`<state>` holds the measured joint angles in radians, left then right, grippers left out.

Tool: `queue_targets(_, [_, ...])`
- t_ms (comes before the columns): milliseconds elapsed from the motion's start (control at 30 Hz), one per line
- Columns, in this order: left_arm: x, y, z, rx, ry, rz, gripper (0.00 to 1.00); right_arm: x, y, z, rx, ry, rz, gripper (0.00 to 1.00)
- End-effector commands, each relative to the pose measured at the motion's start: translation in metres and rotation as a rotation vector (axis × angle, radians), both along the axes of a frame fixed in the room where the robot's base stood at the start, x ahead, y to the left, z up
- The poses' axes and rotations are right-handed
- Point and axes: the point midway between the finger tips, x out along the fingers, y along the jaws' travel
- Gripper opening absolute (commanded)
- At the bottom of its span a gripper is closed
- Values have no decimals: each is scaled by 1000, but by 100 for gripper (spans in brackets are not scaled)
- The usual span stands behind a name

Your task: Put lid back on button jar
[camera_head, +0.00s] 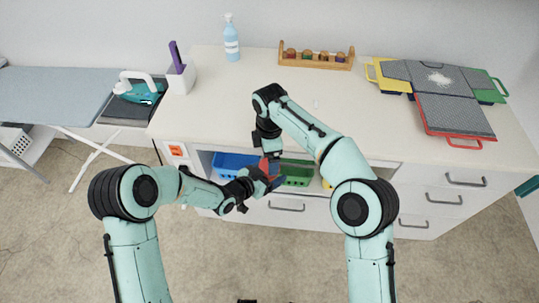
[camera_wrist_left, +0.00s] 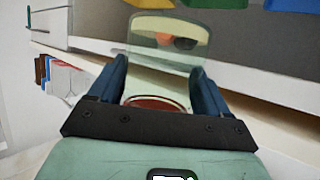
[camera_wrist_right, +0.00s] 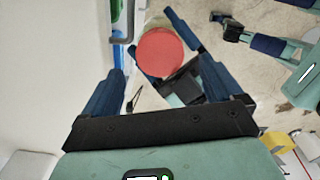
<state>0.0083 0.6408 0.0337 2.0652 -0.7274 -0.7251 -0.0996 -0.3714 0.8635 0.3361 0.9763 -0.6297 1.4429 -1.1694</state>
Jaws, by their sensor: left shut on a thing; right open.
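My left gripper (camera_head: 272,172) is shut on a clear glass jar (camera_wrist_left: 165,22), held in the air before the counter's front. Small red-orange and dark shapes show through its glass. A dark red round rim (camera_wrist_left: 155,101) shows between the finger bases. A flat red disc, the lid (camera_wrist_right: 160,52), shows in the right wrist view beside the left gripper's fingers (camera_wrist_right: 188,55). I cannot tell whether it is seated on the jar. My right gripper (camera_wrist_right: 160,85) is open and empty, with the lid beyond its fingers. In the head view, the arms mostly hide jar and lid.
The counter (camera_head: 225,110) is mostly clear in the middle. A blue bottle (camera_head: 231,40), a white holder (camera_head: 181,78), a wooden rack (camera_head: 316,59) and coloured boards (camera_head: 455,115) stand around it. Blue (camera_head: 230,163) and green (camera_head: 298,172) bins sit under its front edge.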

Motion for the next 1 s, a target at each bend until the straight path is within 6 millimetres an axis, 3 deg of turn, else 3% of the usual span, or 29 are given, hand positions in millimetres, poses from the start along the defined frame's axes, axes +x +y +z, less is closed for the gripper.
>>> queue_targets(167, [0, 0, 1, -1, -2, 0, 0, 0, 1, 2, 0, 2, 53, 90])
queue_targets(633, [0, 0, 1, -1, -2, 0, 0, 0, 1, 31, 2, 1, 768, 90])
queue_targets(1000, [0, 0, 1, -1, -2, 0, 0, 0, 0, 34, 2, 0, 852, 90])
